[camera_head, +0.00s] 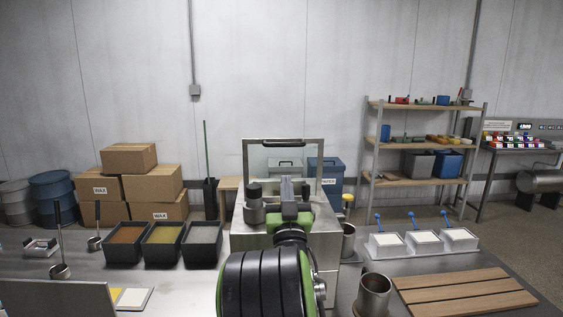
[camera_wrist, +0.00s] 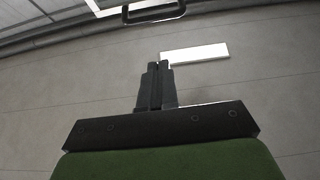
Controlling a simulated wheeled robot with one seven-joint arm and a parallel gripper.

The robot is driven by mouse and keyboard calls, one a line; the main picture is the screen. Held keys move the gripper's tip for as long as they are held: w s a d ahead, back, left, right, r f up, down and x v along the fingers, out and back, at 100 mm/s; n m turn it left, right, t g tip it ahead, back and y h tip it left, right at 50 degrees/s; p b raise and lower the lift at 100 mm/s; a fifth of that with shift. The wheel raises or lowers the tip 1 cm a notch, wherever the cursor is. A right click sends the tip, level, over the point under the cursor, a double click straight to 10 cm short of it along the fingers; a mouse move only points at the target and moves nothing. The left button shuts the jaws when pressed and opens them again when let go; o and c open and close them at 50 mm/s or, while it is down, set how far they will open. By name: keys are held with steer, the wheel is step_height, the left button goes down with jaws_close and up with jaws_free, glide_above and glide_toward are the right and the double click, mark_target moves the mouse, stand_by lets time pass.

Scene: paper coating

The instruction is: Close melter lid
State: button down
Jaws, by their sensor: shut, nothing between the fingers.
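The melter (camera_head: 327,232) is a metal box in the middle of the bench. Its lid (camera_head: 319,160) stands upright and open at the back, a metal frame with a dark bar handle (camera_head: 284,143) along its top edge. My gripper (camera_head: 287,184) is over the melter, in front of the raised lid and below the handle. In the wrist view, my gripper (camera_wrist: 160,65) points upward with its fingers shut and empty. The lid handle (camera_wrist: 154,20) is above and apart from the fingertips there. My arm hides much of the melter's top.
A dark cylindrical part (camera_head: 254,208) sits on the melter's left side. Black bins (camera_head: 203,250) stand to the left. A metal cup (camera_head: 374,292), a wooden slatted board (camera_head: 465,293) and white trays (camera_head: 387,246) are on the right. Air around the lid's top looks clear.

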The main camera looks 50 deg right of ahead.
steer(key=d+f+p+x, duration=0.1)
steer(key=p+x, duration=0.2)
steer(key=x, duration=0.9)
steer(key=shift+d+f, duration=0.25)
steer(key=shift+p, duration=0.35)
